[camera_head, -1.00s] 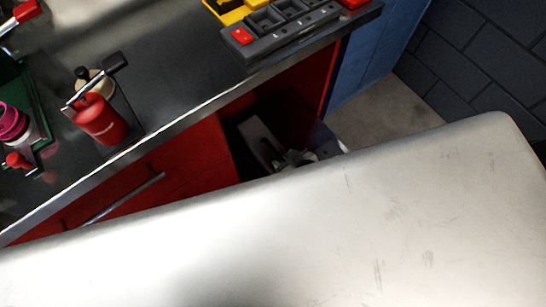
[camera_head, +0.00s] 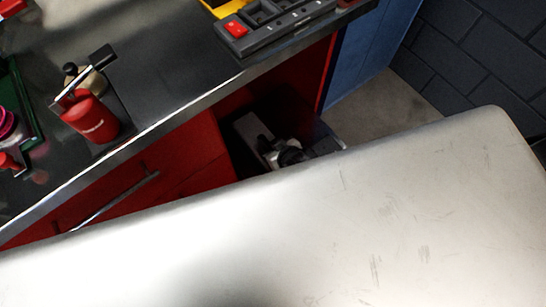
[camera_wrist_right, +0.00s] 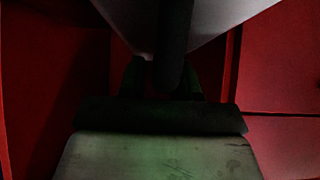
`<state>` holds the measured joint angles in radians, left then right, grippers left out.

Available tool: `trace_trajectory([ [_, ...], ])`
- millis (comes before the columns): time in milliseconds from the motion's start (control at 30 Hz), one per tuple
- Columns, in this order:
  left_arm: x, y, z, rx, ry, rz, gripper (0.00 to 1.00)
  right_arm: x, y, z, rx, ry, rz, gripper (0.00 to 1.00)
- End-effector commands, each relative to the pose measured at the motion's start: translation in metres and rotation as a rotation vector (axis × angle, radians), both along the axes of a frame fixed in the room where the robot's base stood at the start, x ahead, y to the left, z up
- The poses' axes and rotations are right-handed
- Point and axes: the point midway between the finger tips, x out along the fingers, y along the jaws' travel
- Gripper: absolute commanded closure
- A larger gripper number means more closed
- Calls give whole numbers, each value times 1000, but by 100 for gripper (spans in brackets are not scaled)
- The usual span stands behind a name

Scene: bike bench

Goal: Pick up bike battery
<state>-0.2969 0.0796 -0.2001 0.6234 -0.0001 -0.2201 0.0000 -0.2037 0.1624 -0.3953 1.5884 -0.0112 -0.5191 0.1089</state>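A pale grey object with a dark bar, which looks like the bike battery (camera_head: 250,127), is in the dark open space of the red cabinet under the bench. In the right wrist view its pale body (camera_wrist_right: 220,18) fills the top, and the dark bar comes down the middle. My right gripper (camera_head: 288,153) is at the opening beside it, partly hidden by a large pale surface. In the right wrist view the two dim fingers (camera_wrist_right: 163,78) stand apart with the bar's end between them. Contact is too dark to tell. My left gripper is not in view.
The dark bench top (camera_head: 180,60) holds a red bottle (camera_head: 90,120) and a grey tray with red ends (camera_head: 280,25). A red drawer front with a metal handle (camera_head: 115,200) is left of the opening. A blue panel (camera_head: 370,50) and bare floor (camera_head: 385,110) lie to the right.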

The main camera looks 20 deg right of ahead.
Motion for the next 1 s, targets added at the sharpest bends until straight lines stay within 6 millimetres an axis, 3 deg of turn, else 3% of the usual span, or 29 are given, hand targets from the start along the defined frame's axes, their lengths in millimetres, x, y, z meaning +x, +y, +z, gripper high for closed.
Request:
trace_trajectory([
  [33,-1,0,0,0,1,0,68,0,0,0,0,0,0,75],
  [200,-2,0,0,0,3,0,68,0,0,0,0,0,0,100],
  [1000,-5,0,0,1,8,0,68,0,0,0,-1,1,1,100],
])
